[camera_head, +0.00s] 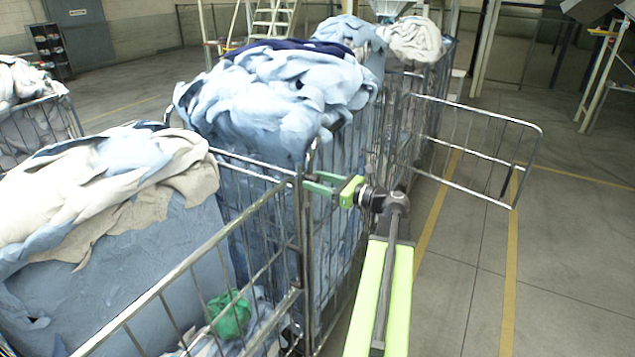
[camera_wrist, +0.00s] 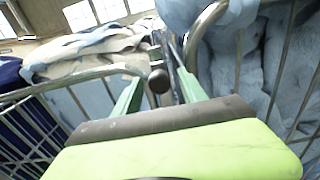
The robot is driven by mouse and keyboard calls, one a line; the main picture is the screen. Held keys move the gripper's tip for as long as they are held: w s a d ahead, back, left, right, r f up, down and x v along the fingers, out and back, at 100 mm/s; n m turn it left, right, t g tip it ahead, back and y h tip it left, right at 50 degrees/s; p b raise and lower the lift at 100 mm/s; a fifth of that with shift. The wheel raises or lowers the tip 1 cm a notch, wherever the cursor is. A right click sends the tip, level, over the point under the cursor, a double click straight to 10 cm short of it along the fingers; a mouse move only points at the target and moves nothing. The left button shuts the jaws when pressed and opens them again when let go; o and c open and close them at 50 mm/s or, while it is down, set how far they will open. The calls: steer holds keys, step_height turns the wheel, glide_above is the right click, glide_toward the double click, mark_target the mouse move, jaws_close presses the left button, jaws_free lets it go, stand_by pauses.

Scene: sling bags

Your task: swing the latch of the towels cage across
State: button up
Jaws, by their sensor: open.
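My gripper (camera_head: 322,184) is at the corner post where the near cage (camera_head: 205,245) and the middle cage (camera_head: 340,225) meet. Its green fingers are open. In the wrist view a dark round knob (camera_wrist: 158,81) on a thin metal bar, seemingly the latch, stands between the fingers of my gripper (camera_wrist: 161,78). I cannot tell whether either finger touches it. In the head view my fingers hide the latch. The middle cage holds a high heap of light blue cloth (camera_head: 275,95). The near cage holds beige and blue cloth (camera_head: 110,195). No label shows which is the towels cage.
A wire gate (camera_head: 478,152) stands swung out to the right, beyond my arm. A green bundle (camera_head: 229,314) lies low in the near cage. Another loaded cage (camera_head: 38,122) is at the far left. The floor (camera_head: 570,250) with yellow lines is clear at right.

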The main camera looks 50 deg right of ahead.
steer(key=shift+c, duration=0.3)
jaws_close()
stand_by(1.1)
